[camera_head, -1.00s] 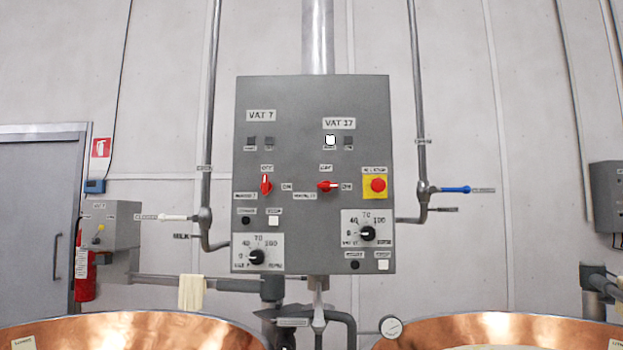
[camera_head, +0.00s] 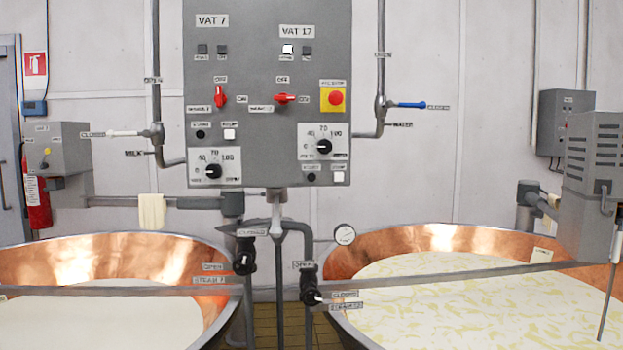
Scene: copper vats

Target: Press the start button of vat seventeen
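The grey control panel (camera_head: 265,120) hangs at the upper centre, its top cut off. Its right half carries the VAT 17 label (camera_head: 297,32). Below that are a white, bright square (camera_head: 288,49) and a dark square (camera_head: 307,50). A red VAT 17 selector (camera_head: 284,98) points sideways, while the red VAT 7 selector (camera_head: 220,96) stands upright. Under the right dial (camera_head: 325,146) are a round black button (camera_head: 312,177) and a white square button (camera_head: 339,177). Their small labels are too blurred to read for certain. Neither of my grippers is in view.
A red emergency button on a yellow plate (camera_head: 335,98) sits at the panel's right. Two copper vats stand below, left (camera_head: 120,257) and right (camera_head: 430,240), with rails across them. Valves and pipes fill the gap between. A grey motor box (camera_head: 592,185) stands over the right vat.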

